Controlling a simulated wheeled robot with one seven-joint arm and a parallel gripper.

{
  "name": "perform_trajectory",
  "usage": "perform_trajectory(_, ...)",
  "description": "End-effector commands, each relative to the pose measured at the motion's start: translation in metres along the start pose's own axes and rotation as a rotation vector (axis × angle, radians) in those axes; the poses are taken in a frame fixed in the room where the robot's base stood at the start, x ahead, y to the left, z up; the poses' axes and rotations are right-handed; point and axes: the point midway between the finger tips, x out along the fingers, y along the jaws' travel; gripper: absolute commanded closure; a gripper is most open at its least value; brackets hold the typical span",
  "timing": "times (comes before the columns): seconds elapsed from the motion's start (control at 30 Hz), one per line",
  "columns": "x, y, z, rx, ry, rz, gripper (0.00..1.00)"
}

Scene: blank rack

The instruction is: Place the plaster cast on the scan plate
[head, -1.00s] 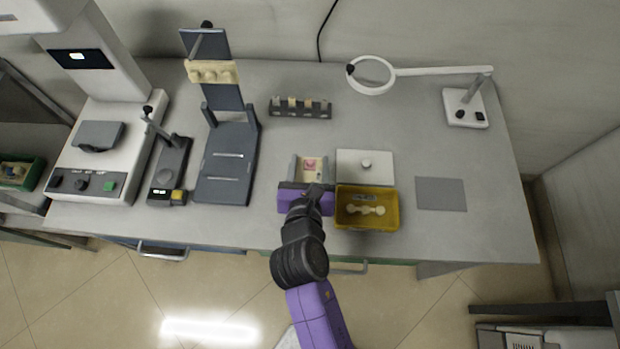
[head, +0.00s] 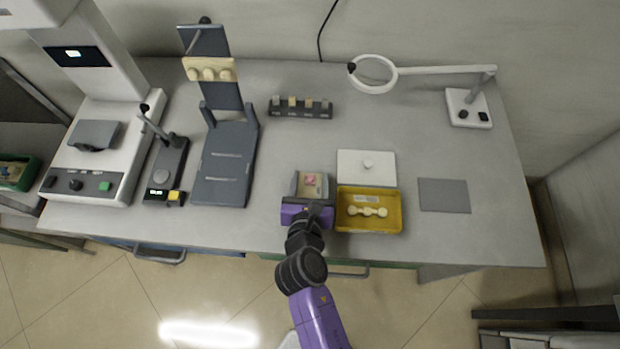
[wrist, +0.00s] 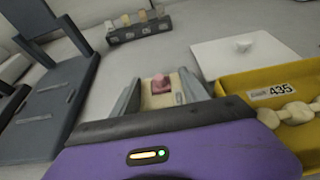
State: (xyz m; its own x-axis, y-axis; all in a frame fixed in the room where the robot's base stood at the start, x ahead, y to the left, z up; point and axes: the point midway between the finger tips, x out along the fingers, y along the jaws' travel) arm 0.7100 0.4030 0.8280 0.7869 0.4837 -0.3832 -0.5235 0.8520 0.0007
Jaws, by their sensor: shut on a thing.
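The plaster cast (head: 312,186) is a small cream block with a pink patch on top. It stands near the front edge of the bench, left of the yellow tray. My gripper (head: 312,176) is shut on it, one grey finger on each side. The cast also shows between the fingers in the wrist view (wrist: 157,98), its near end hidden by my purple gripper body. I cannot tell whether it is clear of the bench. A grey plate (head: 94,133) on the white machine at far left looks like the scan plate; a dark part lies at its front.
The yellow tray (head: 395,226) with a bone-shaped white piece is close on my right, a white lidded slab (head: 380,177) behind it. A dark blue stand (head: 222,190) and a small grey device (head: 165,180) lie towards the machine. A blank rack (head: 300,115) stands behind.

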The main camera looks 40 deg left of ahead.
Motion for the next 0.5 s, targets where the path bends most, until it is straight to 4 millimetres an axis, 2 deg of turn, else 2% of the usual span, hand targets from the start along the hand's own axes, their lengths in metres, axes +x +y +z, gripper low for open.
perform_trajectory(0.03,0.001,0.0,-0.0015,0.0,-0.001,0.0,0.96)
perform_trajectory(0.07,0.001,-0.0002,-0.0023,0.0,0.0,0.0,0.45)
perform_trajectory(0.17,0.0007,-0.0001,-0.0017,0.0,0.0,0.0,0.26)
perform_trajectory(0.5,0.0,0.0001,-0.0001,0.0,0.0,0.0,0.26)
